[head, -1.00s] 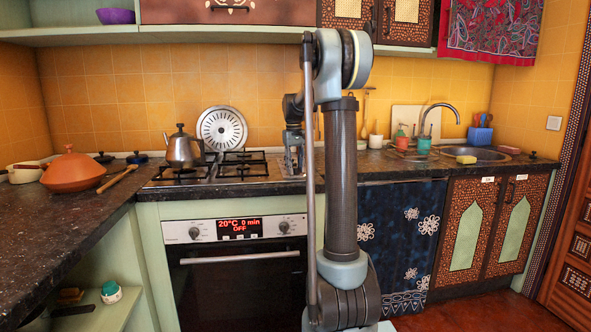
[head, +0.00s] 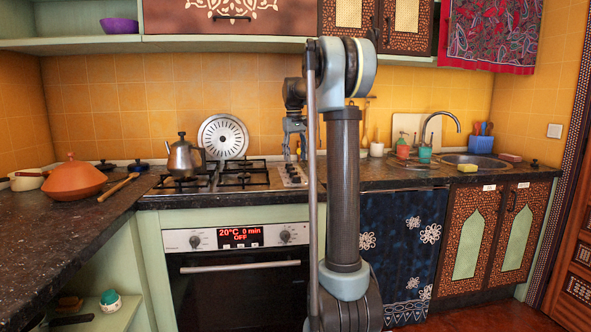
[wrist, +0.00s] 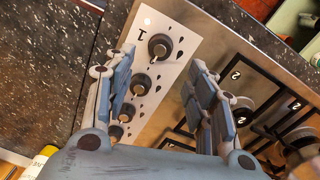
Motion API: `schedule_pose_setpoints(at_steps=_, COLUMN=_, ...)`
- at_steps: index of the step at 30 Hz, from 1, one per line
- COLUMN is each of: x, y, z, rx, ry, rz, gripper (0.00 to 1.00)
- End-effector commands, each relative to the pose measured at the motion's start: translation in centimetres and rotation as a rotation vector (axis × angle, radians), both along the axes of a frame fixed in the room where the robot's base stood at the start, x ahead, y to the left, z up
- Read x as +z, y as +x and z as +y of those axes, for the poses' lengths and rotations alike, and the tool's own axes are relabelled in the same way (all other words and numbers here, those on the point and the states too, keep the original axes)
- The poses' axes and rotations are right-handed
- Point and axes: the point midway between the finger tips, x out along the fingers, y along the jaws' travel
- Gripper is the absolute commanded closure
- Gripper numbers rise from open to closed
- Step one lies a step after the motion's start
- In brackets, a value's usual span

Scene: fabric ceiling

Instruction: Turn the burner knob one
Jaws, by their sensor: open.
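The burner knobs sit in a row on a light strip at the right end of the cooktop (head: 222,179). In the wrist view, a dark round knob (wrist: 160,47) lies beside the printed number 1, at the far end of the row. Another knob (wrist: 140,85) and smaller-looking ones follow below it. My gripper (wrist: 160,68) is open, one finger on each side of the picture, with the knob strip showing between them. Nothing is between the fingers.
A metal kettle (head: 181,158) stands on the left burners. A round perforated plate (head: 223,137) leans against the back wall. An orange tagine (head: 74,181) and wooden spoon (head: 118,187) lie on the left counter. The sink is at right.

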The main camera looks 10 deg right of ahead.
Motion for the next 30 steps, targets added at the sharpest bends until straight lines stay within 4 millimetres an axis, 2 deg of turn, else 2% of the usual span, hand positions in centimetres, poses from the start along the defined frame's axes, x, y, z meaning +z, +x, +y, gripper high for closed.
schedule_pose_setpoints(at_steps=3, x=1.6, y=0.0, z=0.1, rx=0.000, ry=0.000, rz=0.000, gripper=0.49)
schedule_pose_setpoints(at_steps=7, x=2.7, y=0.0, z=0.1, rx=0.000, ry=0.000, rz=0.000, gripper=0.49)
schedule_pose_setpoints(at_steps=22, x=3.1, y=-0.4, z=0.1, rx=-0.002, ry=0.000, rz=-0.001, gripper=0.49)
schedule_pose_setpoints(at_steps=26, x=2.9, y=-2.5, z=0.0, rx=-0.011, ry=0.002, rz=-0.009, gripper=0.49)
schedule_pose_setpoints(at_steps=30, x=2.0, y=-6.4, z=-0.2, rx=-0.028, ry=0.005, rz=-0.025, gripper=0.49)
